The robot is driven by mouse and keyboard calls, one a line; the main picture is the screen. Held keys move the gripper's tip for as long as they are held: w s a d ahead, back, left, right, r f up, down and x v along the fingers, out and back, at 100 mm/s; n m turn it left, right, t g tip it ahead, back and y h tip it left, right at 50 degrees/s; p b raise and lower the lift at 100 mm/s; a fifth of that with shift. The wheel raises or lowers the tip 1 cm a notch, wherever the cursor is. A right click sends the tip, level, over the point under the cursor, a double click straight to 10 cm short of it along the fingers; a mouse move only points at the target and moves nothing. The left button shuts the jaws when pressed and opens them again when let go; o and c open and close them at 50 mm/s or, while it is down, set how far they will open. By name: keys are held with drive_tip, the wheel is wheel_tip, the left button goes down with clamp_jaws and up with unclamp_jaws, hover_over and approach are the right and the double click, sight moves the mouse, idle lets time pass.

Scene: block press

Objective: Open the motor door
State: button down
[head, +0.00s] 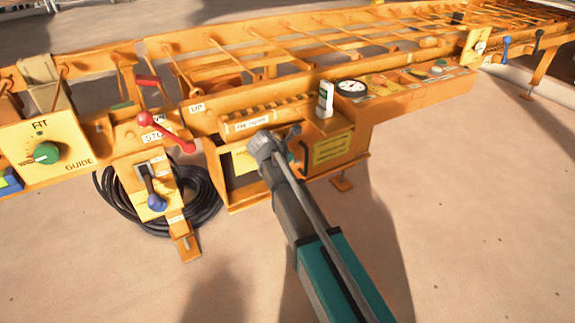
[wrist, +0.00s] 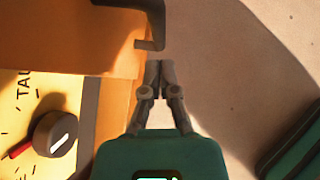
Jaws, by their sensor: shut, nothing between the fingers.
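The motor housing (head: 222,172) is an orange box under a striped, labelled ledge at the middle of the machine. In the wrist view an orange panel (wrist: 60,35), likely its door, carries a dark bent handle (wrist: 150,28). A yellow panel (wrist: 35,110) with a dark knob (wrist: 56,133) shows below that panel's edge. The door seems to stand away from the housing; how far I cannot tell. My gripper (head: 264,142) is in front of the housing. In the wrist view my gripper (wrist: 160,65) is shut and empty, its tips just below the handle's end, seemingly apart from it.
A stand with a blue-knobbed lever (head: 157,200) and coiled black hose (head: 205,200) is on the left. The sandy floor at right is clear.

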drive_tip(key=shift+w+d, duration=0.8)
drive_tip(key=shift+w, duration=0.1)
